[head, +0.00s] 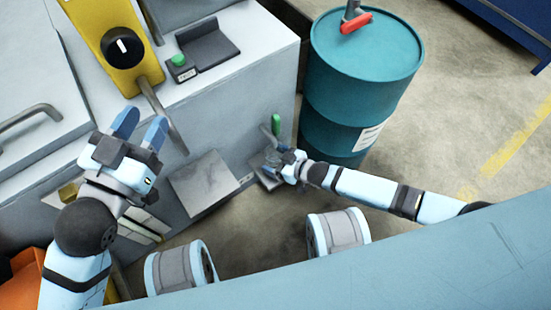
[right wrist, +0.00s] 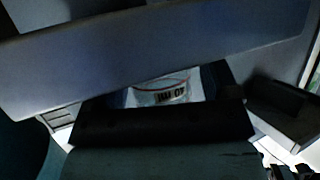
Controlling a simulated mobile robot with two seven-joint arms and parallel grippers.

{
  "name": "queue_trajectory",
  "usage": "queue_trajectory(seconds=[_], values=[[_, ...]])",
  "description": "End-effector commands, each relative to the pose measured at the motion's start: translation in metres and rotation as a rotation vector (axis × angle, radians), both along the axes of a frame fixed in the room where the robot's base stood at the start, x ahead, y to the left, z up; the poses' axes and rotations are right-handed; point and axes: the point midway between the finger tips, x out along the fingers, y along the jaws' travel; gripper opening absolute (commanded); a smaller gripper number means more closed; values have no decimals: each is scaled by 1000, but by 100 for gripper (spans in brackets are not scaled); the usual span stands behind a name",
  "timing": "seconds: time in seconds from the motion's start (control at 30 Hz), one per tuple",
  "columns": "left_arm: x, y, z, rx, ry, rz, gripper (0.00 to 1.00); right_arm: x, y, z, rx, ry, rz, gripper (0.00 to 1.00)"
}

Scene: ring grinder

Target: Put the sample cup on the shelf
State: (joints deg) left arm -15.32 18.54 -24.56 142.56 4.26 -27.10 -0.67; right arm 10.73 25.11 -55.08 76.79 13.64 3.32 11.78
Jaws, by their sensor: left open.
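The clear sample cup (right wrist: 160,92), with a red line and "ml" lettering, shows between the fingers of my right gripper (right wrist: 163,88) in the right wrist view. The fingers appear to press on both its sides; its lower part is hidden. In the head view my right gripper (head: 274,168) is low at the machine's front, by a small grey ledge (head: 262,183), and covers the cup. A flat grey metal plate (head: 203,184), which looks like a shelf, juts out to its left and is bare. My left gripper (head: 140,128) is open and empty above the machine's left part.
A teal drum (head: 362,85) with a red-handled valve (head: 355,22) stands right of the grey machine (head: 240,105). A green-handled lever (head: 276,124) sits just above my right gripper. A yellow switch panel (head: 112,45) is at upper left. Open floor lies right of the drum.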

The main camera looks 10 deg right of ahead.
Motion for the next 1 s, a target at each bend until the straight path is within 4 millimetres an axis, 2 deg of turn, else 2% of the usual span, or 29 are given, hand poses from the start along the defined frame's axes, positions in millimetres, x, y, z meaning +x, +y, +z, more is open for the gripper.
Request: queue_trajectory(seconds=[0.37, 0.57, 0.8, 1.0], values=[[1, 0, 9, -9, 2, -4, 43, -5, -5, 7, -1, 2, 0, 80], [-3, -3, 18, -61, 78, -12, 43, -30, -30, 24, -1, 3, 0, 80], [-18, -12, 7, -144, 235, -12, 43, -63, -62, 42, -2, 2, 0, 80], [-23, -16, -3, -177, 306, -10, 43, -76, -76, 48, 0, 0, -1, 80]])
